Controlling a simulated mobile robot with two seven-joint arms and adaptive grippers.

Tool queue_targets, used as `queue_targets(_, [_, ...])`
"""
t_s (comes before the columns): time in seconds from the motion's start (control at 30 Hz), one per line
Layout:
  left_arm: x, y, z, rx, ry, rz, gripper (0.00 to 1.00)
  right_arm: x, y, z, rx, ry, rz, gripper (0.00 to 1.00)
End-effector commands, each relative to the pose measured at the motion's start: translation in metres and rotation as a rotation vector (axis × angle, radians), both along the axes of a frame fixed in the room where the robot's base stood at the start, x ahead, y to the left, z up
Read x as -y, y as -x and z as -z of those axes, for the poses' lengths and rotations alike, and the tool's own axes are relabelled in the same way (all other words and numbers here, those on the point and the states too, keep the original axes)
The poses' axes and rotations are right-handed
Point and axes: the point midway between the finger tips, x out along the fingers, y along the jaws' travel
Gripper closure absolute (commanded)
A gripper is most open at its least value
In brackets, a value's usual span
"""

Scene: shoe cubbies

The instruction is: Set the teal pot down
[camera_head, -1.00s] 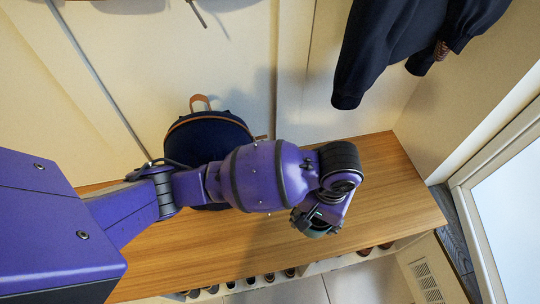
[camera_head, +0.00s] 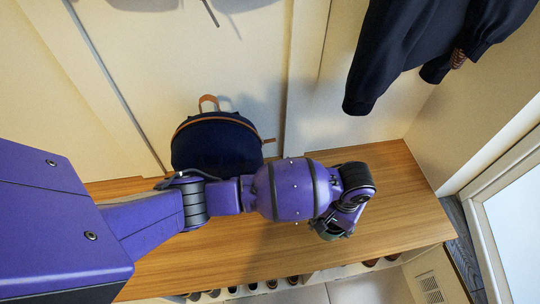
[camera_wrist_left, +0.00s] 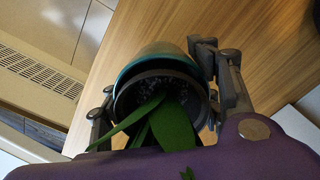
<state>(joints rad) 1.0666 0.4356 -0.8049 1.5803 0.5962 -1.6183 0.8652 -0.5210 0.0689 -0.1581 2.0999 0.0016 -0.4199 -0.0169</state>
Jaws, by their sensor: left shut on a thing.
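The teal pot (camera_wrist_left: 155,50) shows in the left wrist view, with dark soil and long green leaves (camera_wrist_left: 172,122). My left gripper (camera_wrist_left: 163,92) has a finger on each side of the pot and is shut on it. The wooden bench (camera_head: 400,200) lies behind the pot in that view; I cannot tell whether the pot's base touches it. In the head view my left gripper (camera_head: 334,226) is over the right part of the bench, and the pot is mostly hidden by the wrist. My right gripper is in neither view.
A dark blue backpack (camera_head: 215,145) stands on the bench against the wall, behind my left arm. A dark jacket (camera_head: 400,50) hangs above at the right. Shoes (camera_head: 270,283) sit in cubbies under the front edge. The bench's right end is clear.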

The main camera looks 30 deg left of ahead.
Motion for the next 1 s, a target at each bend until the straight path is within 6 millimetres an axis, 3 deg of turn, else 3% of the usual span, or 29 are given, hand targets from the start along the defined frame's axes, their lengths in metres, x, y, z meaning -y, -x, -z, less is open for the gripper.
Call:
queue_targets(0.1, [-0.003,-0.015,0.011,0.009,0.001,0.001,0.74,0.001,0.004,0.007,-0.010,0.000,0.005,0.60])
queue_targets(0.33, [-0.006,-0.025,0.022,0.010,0.003,0.000,0.74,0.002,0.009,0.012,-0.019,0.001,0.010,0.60])
queue_targets(0.57, [-0.007,-0.027,0.055,0.009,0.002,0.002,0.74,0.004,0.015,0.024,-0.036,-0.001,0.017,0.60])
queue_targets(0.93, [-0.007,-0.027,0.057,0.010,0.003,0.001,0.74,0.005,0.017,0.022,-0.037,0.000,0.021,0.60])
queue_targets(0.97, [-0.008,-0.027,0.058,0.009,0.001,0.001,0.41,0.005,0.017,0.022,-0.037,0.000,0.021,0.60])
queue_targets(1.0, [-0.008,-0.027,0.057,0.009,0.001,0.001,0.35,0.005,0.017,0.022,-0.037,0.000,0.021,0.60])
